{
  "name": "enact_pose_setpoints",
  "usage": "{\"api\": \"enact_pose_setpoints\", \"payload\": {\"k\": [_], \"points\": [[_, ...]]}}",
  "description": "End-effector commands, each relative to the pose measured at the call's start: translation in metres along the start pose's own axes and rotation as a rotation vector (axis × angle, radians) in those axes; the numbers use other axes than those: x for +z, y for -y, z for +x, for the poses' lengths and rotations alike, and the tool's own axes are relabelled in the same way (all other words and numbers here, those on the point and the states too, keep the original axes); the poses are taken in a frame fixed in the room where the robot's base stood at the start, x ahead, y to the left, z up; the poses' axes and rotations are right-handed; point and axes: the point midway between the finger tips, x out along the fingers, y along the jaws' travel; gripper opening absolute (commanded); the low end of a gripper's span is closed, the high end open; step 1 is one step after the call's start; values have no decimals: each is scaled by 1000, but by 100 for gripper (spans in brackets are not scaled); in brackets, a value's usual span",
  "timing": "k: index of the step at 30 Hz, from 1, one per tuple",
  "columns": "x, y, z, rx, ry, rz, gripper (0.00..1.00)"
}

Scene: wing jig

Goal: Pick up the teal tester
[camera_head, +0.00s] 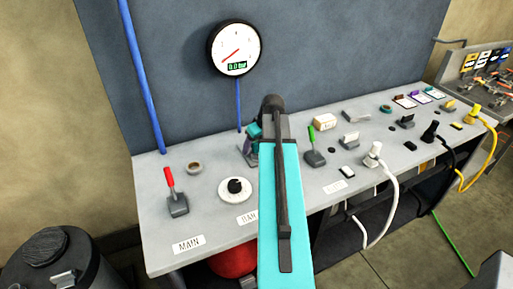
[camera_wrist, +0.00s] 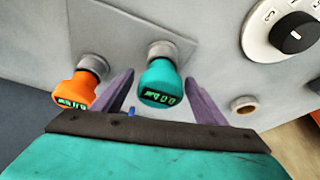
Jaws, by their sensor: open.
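The teal tester (camera_wrist: 160,84) shows in the wrist view with a green "0.0 bar" display. Its upper end meets a grey round socket (camera_wrist: 163,50) on a grey plate. My gripper (camera_wrist: 158,82) is open, with one purple finger on each side of the tester. A gap shows on both sides, and I cannot tell the exact depth between fingers and tester. In the head view my gripper (camera_head: 249,149) is small and partly covered by my arm. I cannot make out the tester there; my arm seems to hide it.
An orange tester (camera_wrist: 75,91) sits in a socket just left of my left finger in the wrist view. An empty ring (camera_wrist: 243,104) and a white dial (camera_wrist: 293,38) lie to the right. In the head view a red-handled lever (camera_head: 172,188) and a green-handled lever (camera_head: 312,148) stand on the bench.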

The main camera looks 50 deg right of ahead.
Motion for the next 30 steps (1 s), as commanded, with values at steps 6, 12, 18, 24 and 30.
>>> {"api": "enact_pose_setpoints", "payload": {"k": [6, 12, 18, 24, 30], "points": [[0, 0, 12, 0, 0, 0, 66], [0, 0, 14, 1, -1, 0, 66], [0, 0, 14, 1, -1, 1, 66], [0, 0, 14, 1, 0, 1, 66], [0, 0, 14, 1, 0, 1, 34]]}}
